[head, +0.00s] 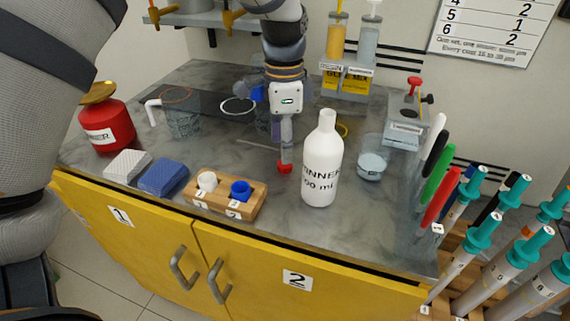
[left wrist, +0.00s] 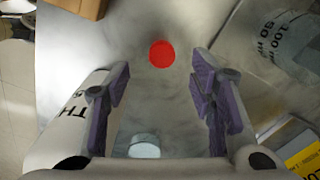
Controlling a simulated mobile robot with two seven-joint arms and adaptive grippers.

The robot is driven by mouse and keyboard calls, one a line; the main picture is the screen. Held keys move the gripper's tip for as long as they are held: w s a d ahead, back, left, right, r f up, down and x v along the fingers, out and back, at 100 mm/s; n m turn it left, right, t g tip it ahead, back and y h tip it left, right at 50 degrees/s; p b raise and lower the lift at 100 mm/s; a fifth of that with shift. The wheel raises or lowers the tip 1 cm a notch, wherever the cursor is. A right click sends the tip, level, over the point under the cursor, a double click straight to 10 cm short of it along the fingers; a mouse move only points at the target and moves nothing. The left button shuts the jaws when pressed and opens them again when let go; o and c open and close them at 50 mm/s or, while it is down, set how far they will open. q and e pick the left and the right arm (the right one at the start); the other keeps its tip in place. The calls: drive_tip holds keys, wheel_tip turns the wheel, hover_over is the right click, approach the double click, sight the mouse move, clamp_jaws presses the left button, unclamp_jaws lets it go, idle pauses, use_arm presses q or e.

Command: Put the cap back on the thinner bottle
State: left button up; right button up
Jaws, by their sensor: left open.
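The white thinner bottle (head: 322,165) stands upright on the bench with an open, bare neck; part of it shows at the left of the left wrist view (left wrist: 68,122). A small red cap (head: 284,169) lies on the bench just left of the bottle. It shows as a red disc in the left wrist view (left wrist: 162,53), beyond the fingertips. My left gripper (head: 286,153) points down above the red cap, its purple fingers (left wrist: 160,90) spread with the cap not between them. Whether the fingertips touch the bench is unclear. My right gripper is out of view.
A wooden block (head: 220,208) holds a white and a blue cap in front. Glass beakers (head: 182,122) stand back left, a small beaker (head: 371,168) right of the bottle. Markers (head: 435,170) and syringes crowd the right edge. A red container (head: 106,128) stands left.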

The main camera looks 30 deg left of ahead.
sight(285, 166)
use_arm(q)
wheel_tip(285, 166, down, 5)
drive_tip(key=shift+w+r, duration=0.1)
drive_tip(key=shift+w, duration=0.05)
drive_tip(key=shift+c, duration=0.2)
drive_tip(key=c, duration=0.8)
